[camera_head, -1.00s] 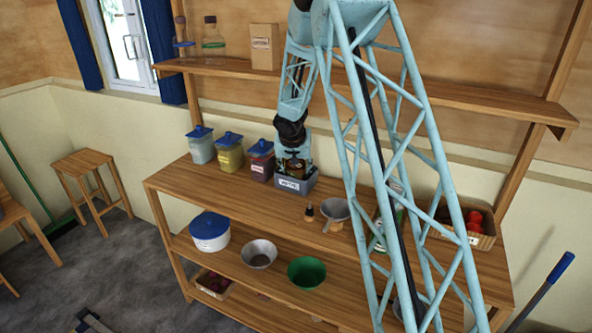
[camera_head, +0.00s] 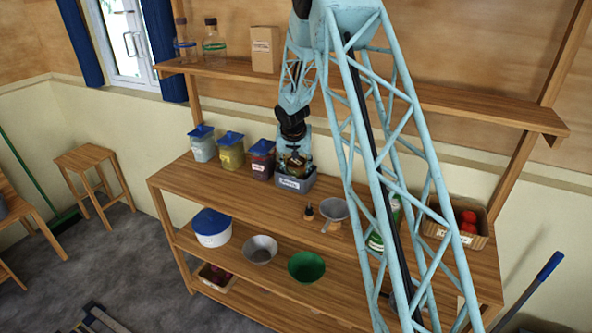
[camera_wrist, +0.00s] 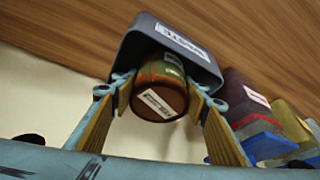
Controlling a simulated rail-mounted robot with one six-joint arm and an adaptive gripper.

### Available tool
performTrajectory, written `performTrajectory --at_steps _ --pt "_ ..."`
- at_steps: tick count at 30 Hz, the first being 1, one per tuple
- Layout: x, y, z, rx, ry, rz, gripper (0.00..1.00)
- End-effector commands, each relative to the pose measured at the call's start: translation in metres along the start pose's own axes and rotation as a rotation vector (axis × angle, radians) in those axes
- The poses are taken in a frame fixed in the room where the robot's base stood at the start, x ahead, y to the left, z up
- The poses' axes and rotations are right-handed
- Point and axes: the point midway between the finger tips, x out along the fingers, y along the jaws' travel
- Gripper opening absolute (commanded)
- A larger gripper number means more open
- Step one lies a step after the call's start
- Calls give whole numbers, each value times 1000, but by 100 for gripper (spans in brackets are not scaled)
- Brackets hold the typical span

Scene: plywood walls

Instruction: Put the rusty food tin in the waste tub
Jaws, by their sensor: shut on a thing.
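The rusty food tin (camera_wrist: 157,95) is a brown-orange can with a white label, between the two finger pads of my gripper (camera_wrist: 158,100) in the wrist view. My gripper is shut on it. In the head view my gripper (camera_head: 294,166) is just above the waste tub (camera_head: 296,185), a grey box with a white label on the upper shelf of the bench. In the wrist view the grey tub (camera_wrist: 180,45) lies right beyond the tin, and the tin's far end overlaps its opening. I cannot tell how deep the tin sits in it.
Blue-lidded containers (camera_head: 231,152) stand in a row just left of the tub. A dark small bottle (camera_head: 309,212), a grey funnel (camera_head: 334,210) and a green bottle (camera_head: 377,240) stand to the right. A wall shelf (camera_head: 420,95) runs behind my arm.

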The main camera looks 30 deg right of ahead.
Motion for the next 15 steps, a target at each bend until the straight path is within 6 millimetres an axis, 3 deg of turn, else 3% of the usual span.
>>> performTrajectory --at_steps 11,15 --pt "0 -2 -2 0 -23 -6 24" --pt "10 -2 3 1 -23 -6 24"
